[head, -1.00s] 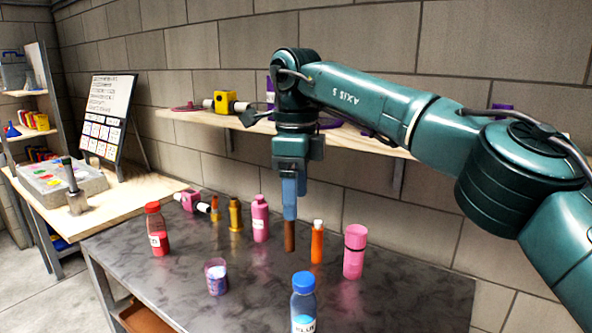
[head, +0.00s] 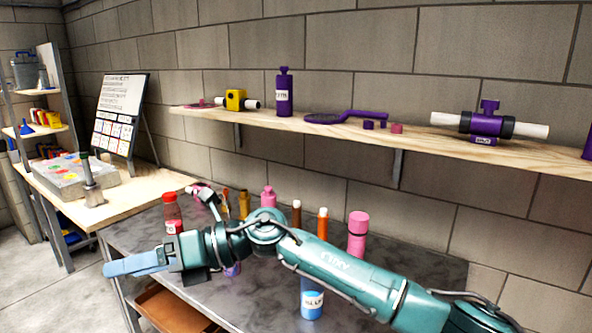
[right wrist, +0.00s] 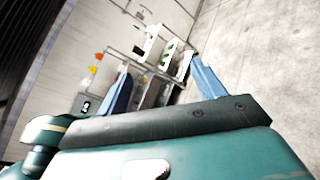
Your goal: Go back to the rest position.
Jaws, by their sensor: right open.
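My right gripper (head: 133,266) reaches left across the front of the metal table (head: 125,232) in the head view. It is open, with its two blue fingers apart in the right wrist view (right wrist: 160,82) and nothing seen between them. My right arm covers the lower parts of several bottles. A brown-topped item (head: 296,212), an orange tube (head: 322,224) and a pink bottle (head: 357,233) stand behind the arm. A red bottle (head: 171,212) stands at the table's left. A blue bottle (head: 312,299) is partly hidden by the arm. My left gripper is not in view.
A wooden wall shelf (head: 290,122) holds a purple bottle (head: 284,92), a yellow fitting (head: 235,99) and a purple fitting (head: 486,124). A wooden side table (head: 135,190) with a grey tray and a board stands left. An orange-brown bin (head: 165,312) sits under the metal table.

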